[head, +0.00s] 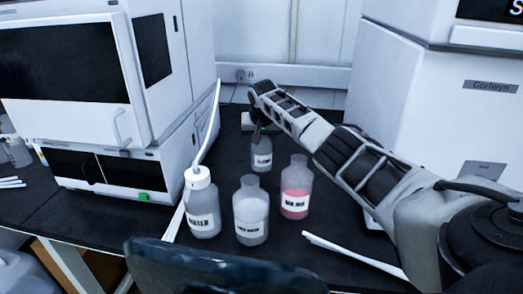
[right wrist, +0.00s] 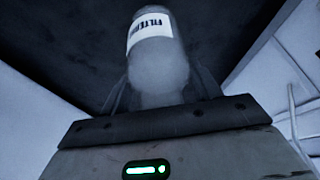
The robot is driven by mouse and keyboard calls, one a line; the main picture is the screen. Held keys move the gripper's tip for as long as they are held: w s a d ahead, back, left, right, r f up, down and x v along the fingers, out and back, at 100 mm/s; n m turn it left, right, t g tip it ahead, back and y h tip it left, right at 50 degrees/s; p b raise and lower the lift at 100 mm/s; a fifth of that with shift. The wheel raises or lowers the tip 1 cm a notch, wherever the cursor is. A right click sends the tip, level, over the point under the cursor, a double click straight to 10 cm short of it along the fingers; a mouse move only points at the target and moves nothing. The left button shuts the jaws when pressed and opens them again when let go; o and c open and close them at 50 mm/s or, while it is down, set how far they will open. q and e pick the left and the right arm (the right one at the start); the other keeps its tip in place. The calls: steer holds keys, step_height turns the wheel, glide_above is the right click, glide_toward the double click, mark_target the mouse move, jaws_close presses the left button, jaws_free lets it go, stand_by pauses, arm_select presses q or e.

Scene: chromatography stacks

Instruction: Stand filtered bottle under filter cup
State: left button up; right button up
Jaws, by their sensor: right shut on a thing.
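A clear bottle (head: 261,155) with a white label stands out at the back of the dark bench, between the two machines. My right gripper (head: 258,134) reaches it from above and behind and is shut on it near its top. In the right wrist view the same bottle (right wrist: 158,65) sits between the fingers, and its label starts with "FILTE". I cannot tell whether its base touches the bench. I cannot make out a filter cup in either view. My left gripper is not in view.
In front stand a WATER bottle (head: 201,205) with a white tube, a bottle of whitish liquid (head: 250,212) and a bottle of pink liquid (head: 296,188). White machines (head: 120,90) flank the bench left and right (head: 430,110). White rods (head: 350,256) lie at the front right.

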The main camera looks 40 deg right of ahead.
mark_target(262, 150)
steer(key=shift+f, duration=1.4)
steer(key=shift+f, duration=0.15)
steer(key=o, duration=1.1)
